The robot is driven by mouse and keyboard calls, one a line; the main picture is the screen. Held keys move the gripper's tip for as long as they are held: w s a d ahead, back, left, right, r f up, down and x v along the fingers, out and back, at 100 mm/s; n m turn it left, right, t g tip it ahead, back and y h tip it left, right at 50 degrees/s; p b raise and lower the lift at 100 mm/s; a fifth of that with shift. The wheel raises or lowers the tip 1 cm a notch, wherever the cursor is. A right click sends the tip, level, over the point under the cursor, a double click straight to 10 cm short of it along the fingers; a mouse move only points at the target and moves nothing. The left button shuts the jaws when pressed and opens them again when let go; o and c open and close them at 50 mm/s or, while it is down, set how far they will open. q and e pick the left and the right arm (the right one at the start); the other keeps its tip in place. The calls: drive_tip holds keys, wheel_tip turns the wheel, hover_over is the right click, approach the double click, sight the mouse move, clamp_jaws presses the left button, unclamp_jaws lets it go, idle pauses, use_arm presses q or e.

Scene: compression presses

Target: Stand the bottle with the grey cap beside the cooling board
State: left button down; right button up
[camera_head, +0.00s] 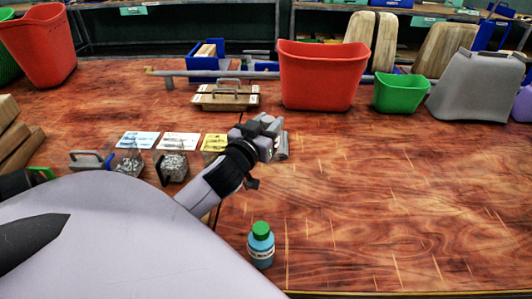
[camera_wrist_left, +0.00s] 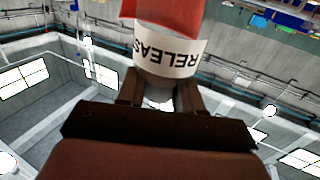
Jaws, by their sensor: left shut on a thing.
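My left gripper (camera_head: 268,136) is over the middle of the wooden table in the head view. In the left wrist view my left gripper (camera_wrist_left: 160,90) is shut on the neck end of a bottle (camera_wrist_left: 170,48) with a red body and a white label reading "RELEAS". A small pale grey part shows between the fingers; most of the cap is hidden. In the head view the arm and gripper hide most of this bottle. I cannot tell for sure which thing is the cooling board. My right gripper is out of view.
A blue bottle with a green cap (camera_head: 261,245) stands near the front edge. Clear boxes of pellets (camera_head: 172,166) stand left of the gripper. A wooden block with a metal handle (camera_head: 226,98), a red bin (camera_head: 322,75) and a green bin (camera_head: 400,93) stand behind. The table's right side is clear.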

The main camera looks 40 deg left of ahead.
use_arm(q)
wheel_tip(320, 180, down, 5)
drive_tip(key=shift+b, duration=0.45)
drive_tip(key=shift+f+b, duration=0.6)
drive_tip(key=shift+f, duration=1.35)
drive_tip(key=shift+f, duration=0.15)
drive_tip(key=c, duration=0.7)
unclamp_jaws()
drive_tip(key=shift+c, duration=0.2)
drive_tip(key=shift+s, duration=0.1)
drive_tip(key=b+v, duration=0.1)
drive_tip(key=v, duration=1)
drive_tip(key=shift+s+r, duration=0.25)
drive_tip(key=shift+s, duration=0.1)
